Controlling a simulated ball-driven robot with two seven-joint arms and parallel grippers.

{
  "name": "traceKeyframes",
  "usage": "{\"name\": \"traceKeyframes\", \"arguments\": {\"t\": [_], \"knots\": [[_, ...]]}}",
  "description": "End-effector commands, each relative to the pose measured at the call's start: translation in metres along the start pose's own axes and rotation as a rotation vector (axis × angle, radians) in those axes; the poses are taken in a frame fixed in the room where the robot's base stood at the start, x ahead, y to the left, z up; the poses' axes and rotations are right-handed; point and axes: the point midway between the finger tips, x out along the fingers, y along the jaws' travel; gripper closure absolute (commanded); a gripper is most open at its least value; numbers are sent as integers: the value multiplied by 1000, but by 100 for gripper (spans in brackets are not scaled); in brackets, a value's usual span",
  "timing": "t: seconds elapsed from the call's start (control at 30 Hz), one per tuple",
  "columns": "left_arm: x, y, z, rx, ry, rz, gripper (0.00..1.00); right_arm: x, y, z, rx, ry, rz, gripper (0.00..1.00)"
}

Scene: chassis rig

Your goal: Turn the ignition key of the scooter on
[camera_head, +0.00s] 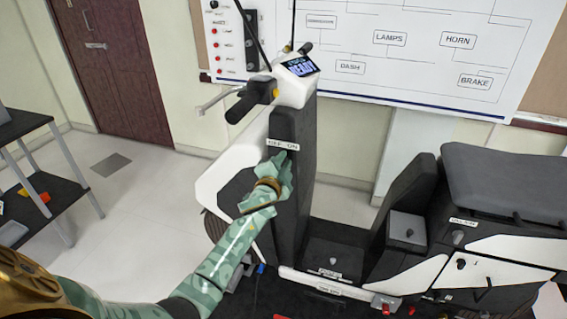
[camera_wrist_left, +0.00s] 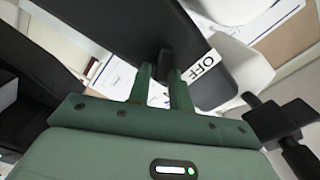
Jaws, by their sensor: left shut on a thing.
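The white and black scooter (camera_head: 305,130) stands in front of me, with its handlebar column upright. A white OFF/ON label (camera_head: 283,144) is on the front panel; its OFF part shows in the left wrist view (camera_wrist_left: 206,66). My left gripper (camera_head: 281,163) is at the panel just below this label. In the left wrist view its two green fingers (camera_wrist_left: 161,78) are shut on a small dark ignition key (camera_wrist_left: 164,62) at the panel. The gripper hides the key in the head view. The key's exact angle is hard to tell. My right gripper is not in view.
A small display (camera_head: 301,66) on top of the column is lit and reads READY. The left handlebar grip (camera_head: 246,104) juts out above my left arm. The seat (camera_head: 500,180) is on the right. A wiring board (camera_head: 400,50) hangs behind; a shelf (camera_head: 30,170) stands left.

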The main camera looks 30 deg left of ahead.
Motion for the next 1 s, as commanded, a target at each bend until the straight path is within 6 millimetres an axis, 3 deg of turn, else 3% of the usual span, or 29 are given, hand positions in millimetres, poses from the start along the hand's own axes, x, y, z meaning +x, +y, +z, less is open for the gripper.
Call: {"name": "traceKeyframes", "arguments": {"t": [0.07, 0.1, 0.17, 0.43, 0.57, 1.0], "knots": [[0, 2, 1, 0, -2, 4, 100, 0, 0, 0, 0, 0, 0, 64], [-1, 2, 1, 0, -2, 4, 76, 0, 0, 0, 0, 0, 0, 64], [-1, 2, 1, 0, -2, 4, 65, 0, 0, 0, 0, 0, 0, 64], [-1, 1, 0, -1, -1, 2, 65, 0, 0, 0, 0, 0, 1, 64], [-12, 0, 0, -1, -1, 2, 65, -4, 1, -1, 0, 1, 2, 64], [-123, 1, 0, -3, -2, 4, 65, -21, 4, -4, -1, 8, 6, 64]]}}
